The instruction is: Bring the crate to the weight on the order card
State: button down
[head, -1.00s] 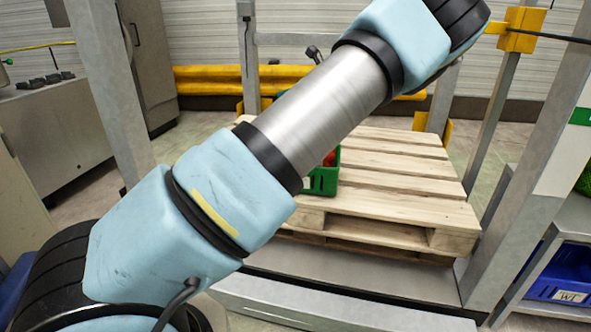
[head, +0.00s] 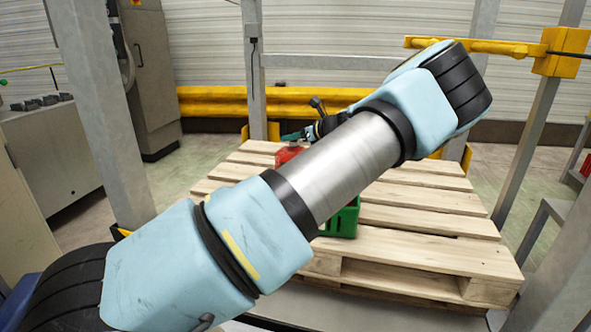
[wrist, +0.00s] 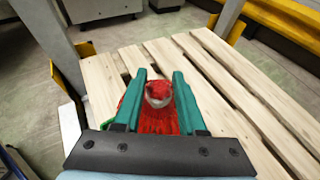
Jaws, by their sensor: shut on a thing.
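My gripper (wrist: 158,92) has two green fingers, shut on a red net bag (wrist: 158,118). A pale band crosses the bag near its top, between the fingers. In the head view my gripper (head: 294,136) is beyond my forearm, with the red bag (head: 288,154) hanging just below it. The green crate (head: 343,221) is on the wooden pallet (head: 430,242), mostly hidden behind my forearm, so its contents do not show. I cannot tell how high the bag is above the crate or pallet. No order card or weight reading is legible.
Grey metal posts (head: 258,75) stand around the pallet. A yellow guard rail (head: 215,100) runs behind it. A grey cabinet (head: 140,85) and a control desk (head: 45,150) are at left. The pallet's right side is bare.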

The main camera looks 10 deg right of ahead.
notch_tip(320, 180, down, 9)
jog(key=b, duration=0.1)
jog(key=shift+c, duration=2.4)
grip_release()
jog(key=shift+s, duration=0.1)
